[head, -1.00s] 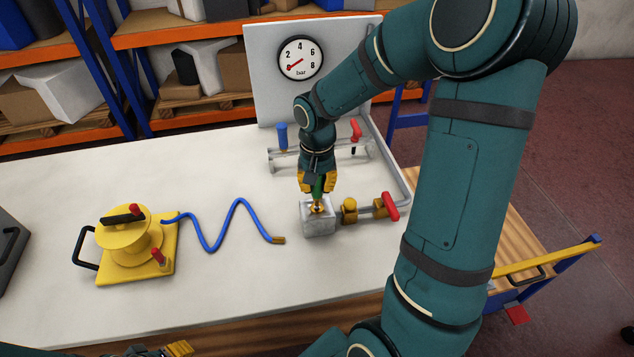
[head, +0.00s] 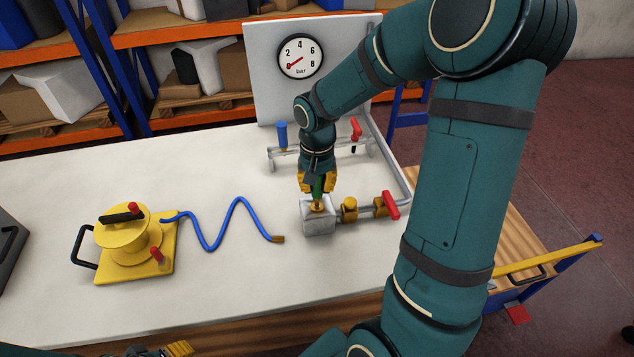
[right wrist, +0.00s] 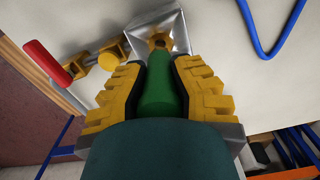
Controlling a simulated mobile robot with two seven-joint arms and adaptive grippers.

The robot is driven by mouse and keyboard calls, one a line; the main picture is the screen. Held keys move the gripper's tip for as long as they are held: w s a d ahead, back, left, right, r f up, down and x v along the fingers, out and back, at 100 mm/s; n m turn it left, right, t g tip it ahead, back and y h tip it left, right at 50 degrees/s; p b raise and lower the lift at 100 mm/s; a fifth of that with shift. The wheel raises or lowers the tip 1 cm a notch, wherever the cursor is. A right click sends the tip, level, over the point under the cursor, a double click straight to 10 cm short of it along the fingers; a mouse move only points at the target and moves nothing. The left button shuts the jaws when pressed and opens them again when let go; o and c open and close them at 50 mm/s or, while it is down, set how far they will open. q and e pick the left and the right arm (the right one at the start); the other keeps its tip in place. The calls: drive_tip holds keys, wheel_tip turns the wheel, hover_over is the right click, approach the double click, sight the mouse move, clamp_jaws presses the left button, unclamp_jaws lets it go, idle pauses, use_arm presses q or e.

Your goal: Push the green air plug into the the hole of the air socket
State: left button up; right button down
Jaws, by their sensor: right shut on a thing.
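My right gripper (head: 318,184) is shut on the green air plug (head: 318,187), with a yellow finger on each side of it. The green plug body (right wrist: 160,92) shows between the fingers in the right wrist view. The air socket (head: 318,221) is a grey metal block with a brass fitting (head: 317,204) at its top. The plug is above this fitting, in line with it. I cannot tell how deep its tip sits, since the contact is small and partly hidden. Part of my left gripper (head: 178,349) shows at the bottom left edge; its jaws are not clear.
A pipe with brass fittings and a red valve handle (head: 391,205) runs right of the socket. A blue hose (head: 212,245) leads to a yellow device (head: 130,235) at left. A gauge panel (head: 262,75) stands behind. The table (head: 60,170) is clear at back left.

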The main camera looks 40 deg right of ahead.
sight(317, 193)
drive_tip(key=shift+f+b, duration=1.35)
drive_tip(key=shift+f, duration=0.35)
idle(0.5)
drive_tip(key=c, duration=0.9)
unclamp_jaws()
drive_tip(key=shift+r, duration=0.1)
wheel_tip(317, 193, up, 12)
drive_tip(key=shift+w+d+f, duration=0.1)
drive_tip(key=shift+w, duration=0.05)
